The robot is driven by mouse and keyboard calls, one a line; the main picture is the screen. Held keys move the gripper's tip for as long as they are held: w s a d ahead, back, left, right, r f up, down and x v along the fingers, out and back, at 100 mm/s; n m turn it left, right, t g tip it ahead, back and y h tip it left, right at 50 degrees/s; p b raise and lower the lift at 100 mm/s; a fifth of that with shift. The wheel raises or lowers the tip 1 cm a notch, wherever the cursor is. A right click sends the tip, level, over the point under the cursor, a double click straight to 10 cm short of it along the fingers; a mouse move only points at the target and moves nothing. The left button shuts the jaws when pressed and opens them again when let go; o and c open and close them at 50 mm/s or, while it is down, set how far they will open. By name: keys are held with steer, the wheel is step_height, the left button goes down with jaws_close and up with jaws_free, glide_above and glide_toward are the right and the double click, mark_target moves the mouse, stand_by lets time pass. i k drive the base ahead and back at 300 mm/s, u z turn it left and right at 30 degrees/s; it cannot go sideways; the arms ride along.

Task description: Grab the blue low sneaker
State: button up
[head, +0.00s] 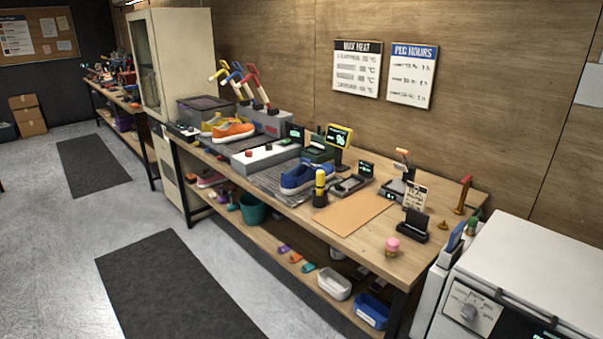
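The blue low sneaker (302,178) sits upright on the workbench, near the middle of the top. It has a pale sole and rests at the right end of a grey ribbed mat (268,184). A black-and-yellow bottle-like item (320,188) stands just in front and to its right, close to the toe or heel end; I cannot tell which end. My gripper does not show in the head view.
The wooden workbench (352,240) runs along the wall. An orange sneaker (233,131) stands further left behind a grey control box (265,156). A white machine (530,270) stands at the right. Dark floor mats (170,290) lie on open floor before the bench.

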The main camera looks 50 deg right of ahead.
mark_target(298, 180)
steer(key=i, duration=1.05)
steer(key=u, duration=0.3)
